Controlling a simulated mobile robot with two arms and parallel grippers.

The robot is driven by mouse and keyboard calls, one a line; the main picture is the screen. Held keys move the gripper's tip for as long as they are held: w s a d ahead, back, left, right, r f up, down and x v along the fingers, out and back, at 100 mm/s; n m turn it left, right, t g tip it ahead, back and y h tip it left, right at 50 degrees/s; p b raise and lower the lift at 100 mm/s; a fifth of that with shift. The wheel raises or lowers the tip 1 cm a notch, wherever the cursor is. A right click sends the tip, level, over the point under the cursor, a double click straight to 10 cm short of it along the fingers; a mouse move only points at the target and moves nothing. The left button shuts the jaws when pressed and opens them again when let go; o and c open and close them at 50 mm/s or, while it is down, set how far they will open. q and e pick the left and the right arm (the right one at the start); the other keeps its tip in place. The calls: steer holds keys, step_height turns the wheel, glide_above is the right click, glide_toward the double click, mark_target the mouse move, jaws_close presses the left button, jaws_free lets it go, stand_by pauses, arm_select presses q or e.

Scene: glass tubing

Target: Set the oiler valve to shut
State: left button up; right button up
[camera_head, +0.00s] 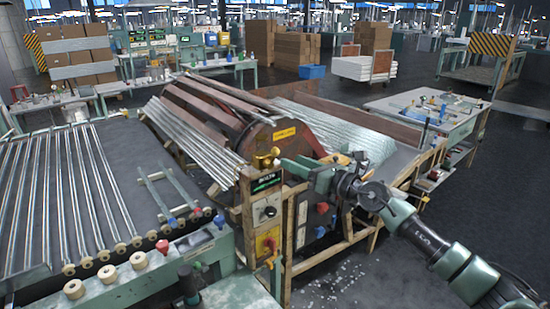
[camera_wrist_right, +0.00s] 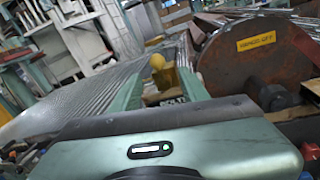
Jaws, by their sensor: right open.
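The oiler valve (camera_head: 265,161) is a small brass fitting with a rounded knob, on top of the post above the dark labelled panel. In the right wrist view its yellow ball-shaped knob (camera_wrist_right: 157,61) shows between and beyond my two green fingers. My right gripper (camera_head: 284,164) reaches in from the right, open, with its fingertips just to the right of the valve. Whether a finger touches the brass I cannot tell. The lower part of the valve is partly hidden in the wrist view. My left gripper is not in view.
A large rusty drum (camera_head: 250,125) with a yellow label (camera_head: 285,133) stands close behind the valve. A control box (camera_head: 266,211) with a dial sits below it. Glass tubes lie on both sides. A grey bed (camera_head: 125,150) extends left.

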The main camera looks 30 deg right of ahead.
mark_target(278, 152)
steer(key=shift+n, duration=0.4)
steer(key=x, duration=0.2)
steer(key=p+x, duration=0.1)
steer(key=x, duration=0.1)
steer(key=r+p+x, duration=0.1)
steer(key=x, duration=0.2)
steer(key=shift+a, duration=0.1)
steer(key=shift+w+f, duration=0.15)
steer(key=shift+w, duration=0.45)
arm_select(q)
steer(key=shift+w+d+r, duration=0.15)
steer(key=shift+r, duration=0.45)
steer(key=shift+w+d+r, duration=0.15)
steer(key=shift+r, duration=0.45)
arm_select(e)
steer(key=shift+a, duration=0.1)
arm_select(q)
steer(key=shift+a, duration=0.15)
arm_select(e)
jaws_close()
